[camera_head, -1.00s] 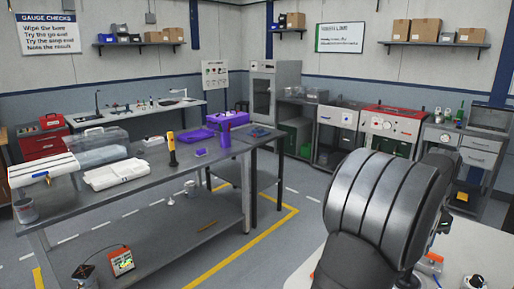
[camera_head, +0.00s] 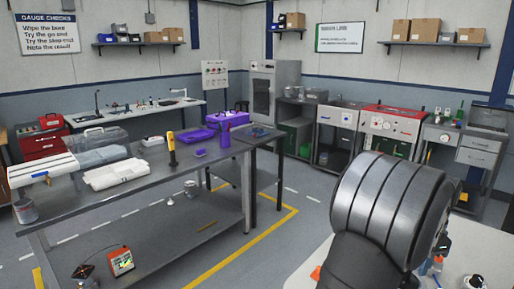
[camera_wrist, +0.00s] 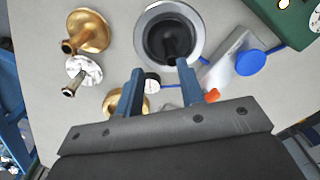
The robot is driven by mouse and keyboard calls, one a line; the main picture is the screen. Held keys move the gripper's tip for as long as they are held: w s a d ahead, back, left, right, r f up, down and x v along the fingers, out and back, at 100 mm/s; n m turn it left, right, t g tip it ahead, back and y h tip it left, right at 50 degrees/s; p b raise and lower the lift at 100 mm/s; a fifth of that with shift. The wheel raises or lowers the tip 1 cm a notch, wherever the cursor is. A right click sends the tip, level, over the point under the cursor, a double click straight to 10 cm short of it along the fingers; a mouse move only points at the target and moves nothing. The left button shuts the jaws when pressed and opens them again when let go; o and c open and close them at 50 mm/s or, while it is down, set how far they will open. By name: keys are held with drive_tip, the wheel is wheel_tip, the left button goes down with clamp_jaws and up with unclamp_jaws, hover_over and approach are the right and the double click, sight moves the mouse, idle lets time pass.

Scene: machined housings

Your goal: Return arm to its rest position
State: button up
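My gripper (camera_wrist: 161,80) shows in the wrist view with its two blue fingers apart and nothing visibly held between them. It hangs above a pale table (camera_wrist: 45,60). A grey ring-shaped housing (camera_wrist: 196,30) with a dark bore lies just beyond the fingertips. A small black-and-white part (camera_wrist: 152,83) shows in the gap between the fingers, seemingly on the table below. In the head view my grey arm fills the lower right and hides the gripper.
In the head view a long workbench (camera_head: 130,195) stands left, with floor between.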

drive_tip(key=s+d+r, duration=0.2)
drive_tip(key=s+r, duration=0.4)
drive_tip(key=s, duration=0.4)
drive_tip(key=w+a+f+m, duration=0.1)
drive_tip(key=w+a, duration=1.6)
drive_tip(key=w, duration=0.1)
drive_tip(key=shift+w+a, duration=0.15)
drive_tip(key=shift+w, duration=0.1)
